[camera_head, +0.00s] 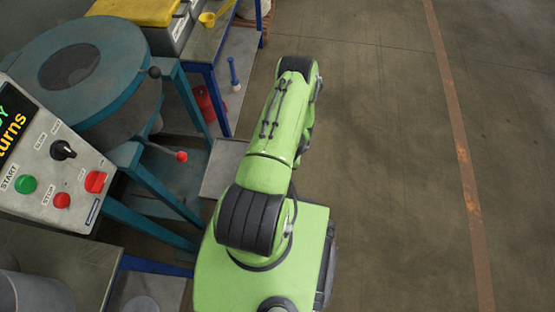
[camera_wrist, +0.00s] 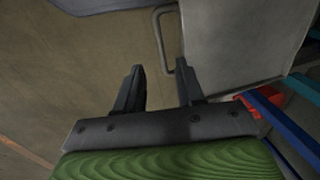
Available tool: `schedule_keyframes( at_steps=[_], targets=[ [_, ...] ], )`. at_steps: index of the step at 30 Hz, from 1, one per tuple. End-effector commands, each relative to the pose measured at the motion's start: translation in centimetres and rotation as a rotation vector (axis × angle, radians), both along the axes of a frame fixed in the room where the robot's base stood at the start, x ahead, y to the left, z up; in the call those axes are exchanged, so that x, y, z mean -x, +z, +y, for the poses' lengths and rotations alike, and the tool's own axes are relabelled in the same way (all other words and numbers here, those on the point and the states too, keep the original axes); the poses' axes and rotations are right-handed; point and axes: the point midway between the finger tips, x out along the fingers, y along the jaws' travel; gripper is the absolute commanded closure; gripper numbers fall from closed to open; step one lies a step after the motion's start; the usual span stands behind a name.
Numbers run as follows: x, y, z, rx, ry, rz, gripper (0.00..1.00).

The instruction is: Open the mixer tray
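The mixer (camera_head: 75,70) is a blue-green round drum on a blue-green frame at the left of the head view. A flat grey tray-like piece (camera_head: 223,168) juts out low beside its frame, partly behind my arm. In the wrist view, a pale grey panel (camera_wrist: 235,45) with a bent metal bar handle (camera_wrist: 161,38) is at the top right. I cannot tell for sure that it is the same tray. My gripper (camera_wrist: 160,88) is open and empty, its fingers apart below the handle and not around it. My gripper is hidden in the head view.
A control panel (camera_head: 55,150) with buttons stands at the left. A red-knobbed lever (camera_head: 181,156) sticks out of the mixer. A blue-legged table (camera_head: 212,45) stands behind, with a red object (camera_head: 205,103) beneath. In the wrist view, blue bars (camera_wrist: 285,125) are at the right. Floor on the right is clear.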

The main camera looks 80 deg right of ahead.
Motion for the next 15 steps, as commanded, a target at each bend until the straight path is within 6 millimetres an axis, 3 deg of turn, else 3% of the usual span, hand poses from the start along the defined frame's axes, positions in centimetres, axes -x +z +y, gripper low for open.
schedule_keyframes(
  at_steps=[1, 6, 10, 15],
  targets=[
    [0.3, 2.0, -0.1, 0.002, -0.002, 0.001, 0.62],
    [1.2, 6.1, -0.1, 0.002, -0.001, 0.001, 0.62],
    [1.5, 7.7, -0.2, 0.001, -0.001, 0.000, 0.62],
    [1.6, 8.0, -0.1, -0.001, 0.000, 0.000, 0.62]
  ],
)
